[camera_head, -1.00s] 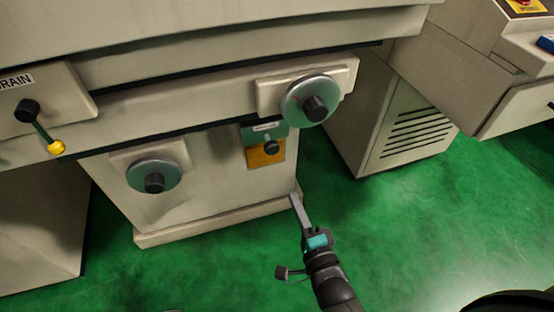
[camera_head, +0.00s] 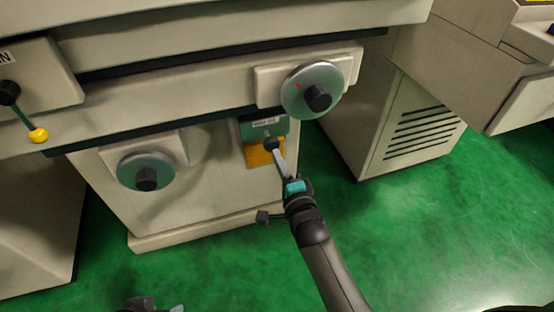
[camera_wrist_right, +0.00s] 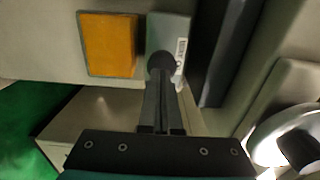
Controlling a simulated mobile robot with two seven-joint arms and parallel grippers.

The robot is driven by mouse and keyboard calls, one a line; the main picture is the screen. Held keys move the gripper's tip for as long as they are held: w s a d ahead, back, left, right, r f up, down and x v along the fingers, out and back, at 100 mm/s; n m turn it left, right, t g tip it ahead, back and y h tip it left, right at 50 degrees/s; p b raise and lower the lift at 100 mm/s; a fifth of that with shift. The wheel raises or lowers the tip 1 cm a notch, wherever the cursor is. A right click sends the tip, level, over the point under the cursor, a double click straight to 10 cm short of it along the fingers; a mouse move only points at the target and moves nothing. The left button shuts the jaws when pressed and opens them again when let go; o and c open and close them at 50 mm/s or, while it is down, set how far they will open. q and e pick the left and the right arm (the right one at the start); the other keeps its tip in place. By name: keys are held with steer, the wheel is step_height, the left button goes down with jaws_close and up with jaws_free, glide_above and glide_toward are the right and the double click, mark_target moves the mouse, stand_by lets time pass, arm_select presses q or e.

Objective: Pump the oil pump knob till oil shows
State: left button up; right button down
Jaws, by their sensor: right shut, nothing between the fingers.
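The dark round oil pump knob (camera_head: 270,143) sits on the front of the machine base, on a grey-green labelled plate (camera_head: 262,127) above an orange panel (camera_head: 259,157). My right gripper (camera_head: 277,155) is shut and empty, its fingertips at the knob's front; whether they touch it is unclear. In the right wrist view the knob (camera_wrist_right: 160,65) is straight beyond the fingertips (camera_wrist_right: 160,84), with the orange panel (camera_wrist_right: 110,45) to the left. No oil is discernible. Part of my left gripper (camera_head: 150,304) shows at the bottom edge of the head view; its jaws cannot be judged.
Handwheels stand out at upper right (camera_head: 312,91) and lower left (camera_head: 146,171) of the knob. A yellow-tipped lever (camera_head: 38,135) is at far left. A vented cabinet (camera_head: 415,125) stands at right. The green floor (camera_head: 420,230) in front is clear.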

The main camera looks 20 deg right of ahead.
mark_target(273, 147)
arm_select(q)
steer(key=shift+s+r, duration=0.1)
steer(key=shift+r, duration=0.65)
arm_select(e)
steer(key=shift+w, duration=0.65)
arm_select(q)
steer(key=shift+d+r+t+b, duration=0.2)
steer(key=shift+r+t+b, duration=0.1)
steer(key=shift+r+b, duration=0.15)
arm_select(e)
steer(key=w, duration=0.3)
steer(key=shift+r, duration=0.2)
